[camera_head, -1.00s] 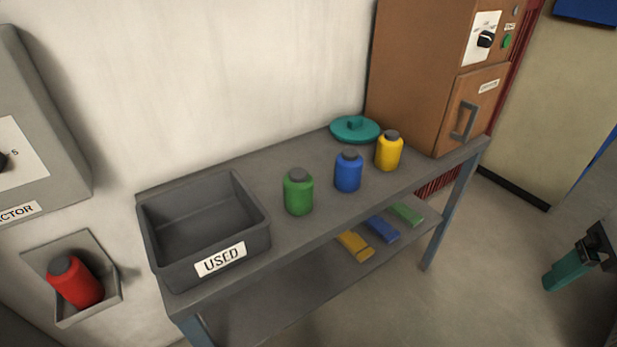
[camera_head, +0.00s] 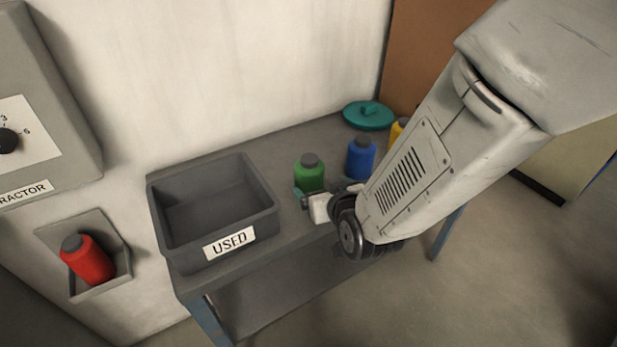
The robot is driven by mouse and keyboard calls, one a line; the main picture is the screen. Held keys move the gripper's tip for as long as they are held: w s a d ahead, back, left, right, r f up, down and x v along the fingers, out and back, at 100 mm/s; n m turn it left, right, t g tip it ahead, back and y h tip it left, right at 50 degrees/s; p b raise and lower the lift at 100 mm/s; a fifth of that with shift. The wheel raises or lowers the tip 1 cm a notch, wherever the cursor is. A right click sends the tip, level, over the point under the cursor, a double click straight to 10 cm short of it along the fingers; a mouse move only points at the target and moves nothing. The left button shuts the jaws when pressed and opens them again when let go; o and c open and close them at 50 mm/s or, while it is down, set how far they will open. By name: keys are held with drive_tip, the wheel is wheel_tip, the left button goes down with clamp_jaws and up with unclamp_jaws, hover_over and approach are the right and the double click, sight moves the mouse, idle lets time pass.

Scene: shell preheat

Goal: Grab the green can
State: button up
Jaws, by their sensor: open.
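The green can (camera_head: 309,169) stands upright on the grey table, just right of the bin, with a dark grey cap. My gripper (camera_head: 312,194) is at the front of the can, low down, with its jaws open. The gripper covers the can's lower part. I cannot tell whether the jaws touch the can or how far they reach around it.
The grey bin (camera_head: 228,178) marked USED stands left of the can. A blue can (camera_head: 360,158) stands close on the right. A yellow can (camera_head: 398,131) is partly hidden behind my arm. A teal lid (camera_head: 368,114) lies at the back. A red can (camera_head: 87,260) sits in a wall holder.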

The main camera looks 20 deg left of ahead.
sight(309, 180)
drive_tip(key=shift+s+a+f, duration=0.2)
drive_tip(key=shift+a+f, duration=0.1)
drive_tip(key=shift+a, duration=0.2)
drive_tip(key=shift+w+a+f, duration=0.1)
drive_tip(key=shift+w+a, duration=0.05)
drive_tip(key=shift+a, duration=0.1)
drive_tip(key=x, duration=0.7)
drive_tip(key=shift+w+d, duration=0.15)
drive_tip(key=shift+w, duration=0.1)
drive_tip(key=shift+c, duration=0.3)
drive_tip(key=shift+y, duration=0.3)
drive_tip(key=c, duration=1.3)
drive_tip(key=shift+o, duration=0.2)
